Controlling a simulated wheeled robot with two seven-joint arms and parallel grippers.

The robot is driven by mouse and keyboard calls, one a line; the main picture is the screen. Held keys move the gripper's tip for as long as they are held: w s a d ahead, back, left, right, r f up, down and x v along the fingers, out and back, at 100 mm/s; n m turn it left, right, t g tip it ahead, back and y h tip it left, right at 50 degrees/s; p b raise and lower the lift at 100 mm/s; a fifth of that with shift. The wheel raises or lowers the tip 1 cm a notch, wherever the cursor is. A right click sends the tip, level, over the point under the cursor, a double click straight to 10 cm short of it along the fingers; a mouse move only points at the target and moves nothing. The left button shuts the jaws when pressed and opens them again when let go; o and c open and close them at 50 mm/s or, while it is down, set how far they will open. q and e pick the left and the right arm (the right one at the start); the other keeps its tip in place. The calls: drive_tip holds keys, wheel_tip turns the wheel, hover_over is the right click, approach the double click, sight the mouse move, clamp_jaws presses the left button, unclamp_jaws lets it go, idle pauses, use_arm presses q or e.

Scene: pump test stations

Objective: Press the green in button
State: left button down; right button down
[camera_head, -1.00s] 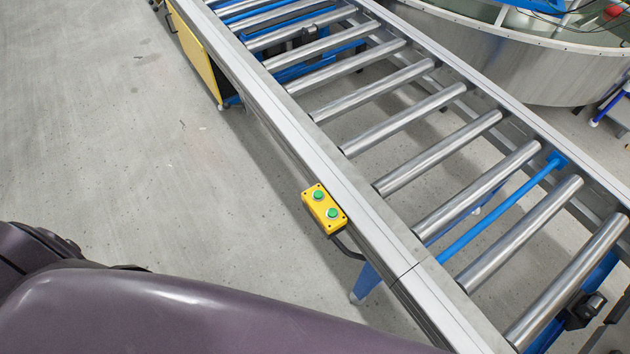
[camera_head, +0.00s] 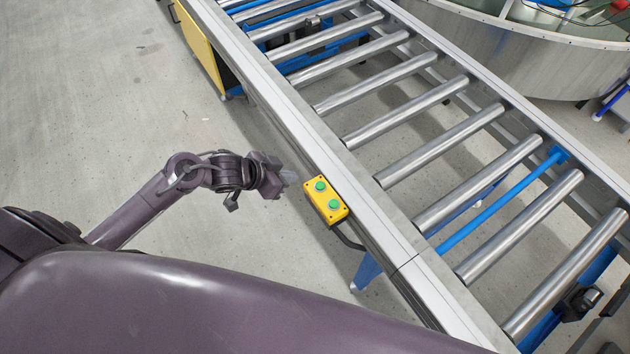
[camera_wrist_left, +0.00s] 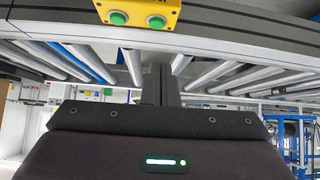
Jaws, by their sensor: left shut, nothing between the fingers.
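A yellow control box (camera_head: 327,208) with two green buttons is fixed to the near side of the conveyor's rail in the head view. One green button (camera_head: 320,186) is farther up the box, the other green button (camera_head: 333,204) is lower. Labels are too small to read. My left gripper (camera_head: 287,179) is shut and empty, just left of the box, with a small gap to it. In the left wrist view the yellow box (camera_wrist_left: 138,8) shows at the top edge, partly cut off, with both green buttons in view. My right gripper is not in view.
A roller conveyor (camera_head: 297,116) with a grey rail runs diagonally across the head view. A yellow panel (camera_head: 197,45) hangs under its far end. A round metal tank (camera_head: 500,55) stands at the top right. The grey floor to the left is clear.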

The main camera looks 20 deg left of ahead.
use_arm(q)
drive_tip(key=shift+s+d+r+m, duration=0.1)
drive_tip(key=shift+d+r+m, duration=0.1)
drive_tip(key=shift+r, duration=0.3)
drive_tip(key=shift+d+r+m, duration=0.1)
drive_tip(key=shift+d+r, duration=0.1)
drive_tip(key=shift+r, duration=0.25)
drive_tip(key=shift+f, duration=0.1)
drive_tip(key=b, duration=0.1)
hover_over(324, 184)
drive_tip(key=s+a, duration=0.2)
wheel_tip(324, 184, down, 7)
drive_tip(key=shift+d+f, duration=0.15)
drive_tip(key=shift+f, duration=0.05)
wheel_tip(324, 184, down, 2)
drive_tip(key=shift+s+f, duration=0.1)
drive_tip(key=shift+f, duration=0.65)
